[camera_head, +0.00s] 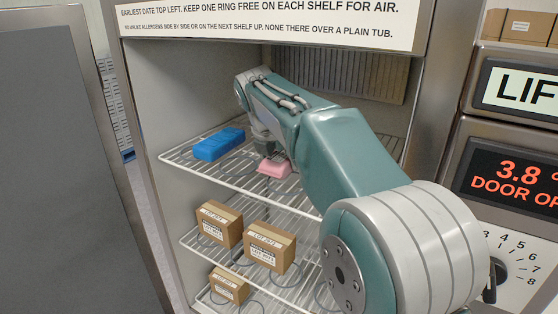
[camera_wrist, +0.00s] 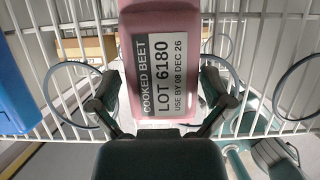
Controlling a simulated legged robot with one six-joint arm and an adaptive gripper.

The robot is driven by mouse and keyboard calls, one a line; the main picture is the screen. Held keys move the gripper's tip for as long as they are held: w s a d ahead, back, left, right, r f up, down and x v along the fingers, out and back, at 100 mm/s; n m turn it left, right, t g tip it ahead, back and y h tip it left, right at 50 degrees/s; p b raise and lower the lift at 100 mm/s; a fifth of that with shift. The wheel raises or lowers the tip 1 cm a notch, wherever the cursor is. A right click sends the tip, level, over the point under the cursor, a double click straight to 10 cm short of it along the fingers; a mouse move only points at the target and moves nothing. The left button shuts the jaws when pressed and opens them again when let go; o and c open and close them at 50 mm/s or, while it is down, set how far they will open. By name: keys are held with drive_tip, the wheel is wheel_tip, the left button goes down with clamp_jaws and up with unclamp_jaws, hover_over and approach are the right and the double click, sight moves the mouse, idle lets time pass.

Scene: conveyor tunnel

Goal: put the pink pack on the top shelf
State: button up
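The pink pack (camera_head: 273,168) is at the top wire shelf (camera_head: 222,171) in the head view, below my gripper (camera_head: 265,143). In the wrist view the pink pack (camera_wrist: 163,20) fills the upper middle. Its white label reads COOKED BEET, LOT 6180, USE BY 08 DEC 26. My gripper's two fingers (camera_wrist: 162,92) stand one on each side of the pack, close to its edges. I cannot tell whether they press on it. I also cannot tell whether the pack rests on the wires or hangs just above them.
A blue pack (camera_head: 219,144) lies on the top shelf, left of the pink pack. Several brown boxes (camera_head: 268,247) stand on lower shelves. Rings are marked on the shelves. A sign (camera_head: 270,20) runs above the opening, and the open door (camera_head: 55,150) is at left.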

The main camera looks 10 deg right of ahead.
sight(277, 158)
drive_tip(key=shift+r, duration=0.2)
drive_tip(key=v, duration=0.3)
drive_tip(key=shift+s+a, duration=0.2)
drive_tip(key=s+a, duration=0.8)
drive_tip(key=s+d+f+m+y, duration=0.1)
drive_tip(key=s+d+f+m, duration=0.2)
drive_tip(key=s+m, duration=0.4)
drive_tip(key=s+d+f+m+t+y, duration=0.1)
drive_tip(key=s+d+f+m, duration=0.2)
drive_tip(key=s+f+m, duration=0.3)
drive_tip(key=s+d+f+m+t+y, duration=0.1)
drive_tip(key=s+d+f+m, duration=0.2)
drive_tip(key=s+m, duration=0.5)
drive_tip(key=f+m, duration=0.1)
drive_tip(key=m, duration=0.5)
drive_tip(key=shift+d+f, duration=0.2)
drive_tip(key=shift+f, duration=0.15)
